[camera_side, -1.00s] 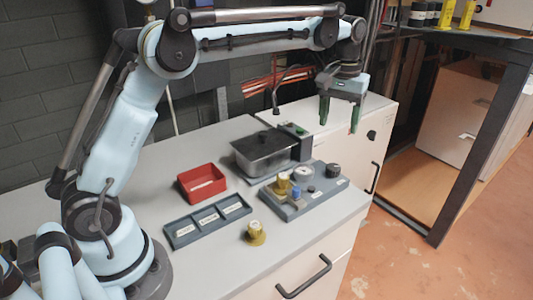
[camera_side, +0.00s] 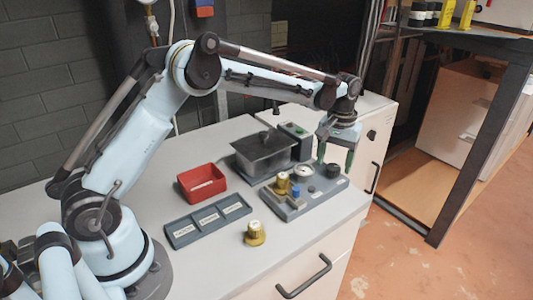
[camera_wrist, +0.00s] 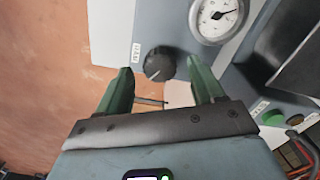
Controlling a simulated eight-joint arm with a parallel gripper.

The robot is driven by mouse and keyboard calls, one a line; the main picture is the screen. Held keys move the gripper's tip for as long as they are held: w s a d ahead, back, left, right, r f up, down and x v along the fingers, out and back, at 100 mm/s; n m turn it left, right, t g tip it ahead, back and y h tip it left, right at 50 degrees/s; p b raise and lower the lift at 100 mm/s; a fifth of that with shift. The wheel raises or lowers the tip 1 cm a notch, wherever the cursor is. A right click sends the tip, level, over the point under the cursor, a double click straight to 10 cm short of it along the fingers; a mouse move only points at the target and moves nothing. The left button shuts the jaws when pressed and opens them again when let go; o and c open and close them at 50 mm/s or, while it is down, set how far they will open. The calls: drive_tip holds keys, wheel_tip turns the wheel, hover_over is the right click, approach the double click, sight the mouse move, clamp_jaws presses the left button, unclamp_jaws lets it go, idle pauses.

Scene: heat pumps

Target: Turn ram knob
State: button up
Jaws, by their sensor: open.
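The ram knob (camera_wrist: 159,64) is a round black knob with a pale pointer line, beside a small white label that appears to read RAM. It shows in the wrist view just beyond and between my fingertips, apart from them. In the side view the black knob (camera_side: 333,171) sits at the right end of the grey panel (camera_side: 318,193). My gripper (camera_side: 336,158) is above that end, pointing down, with green fingers spread. In the wrist view my gripper (camera_wrist: 160,75) is open and empty.
A round gauge (camera_wrist: 217,17) sits next to the knob. Brass knobs (camera_side: 282,183) and a blue part stand on the panel. A lidded metal container (camera_side: 263,155), a red bin (camera_side: 202,183), a grey tray (camera_side: 208,221) and a loose brass knob (camera_side: 255,233) are to the left.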

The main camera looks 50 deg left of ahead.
sight(334, 166)
drive_tip(key=shift+f, duration=0.6)
drive_tip(key=c, duration=1.1)
drive_tip(key=shift+o, duration=0.2)
drive_tip(key=shift+m, duration=1.8)
drive_tip(key=o, duration=1.1)
drive_tip(key=shift+c, duration=0.2)
drive_tip(key=shift+r, duration=0.15)
wheel_tip(334, 166, up, 12)
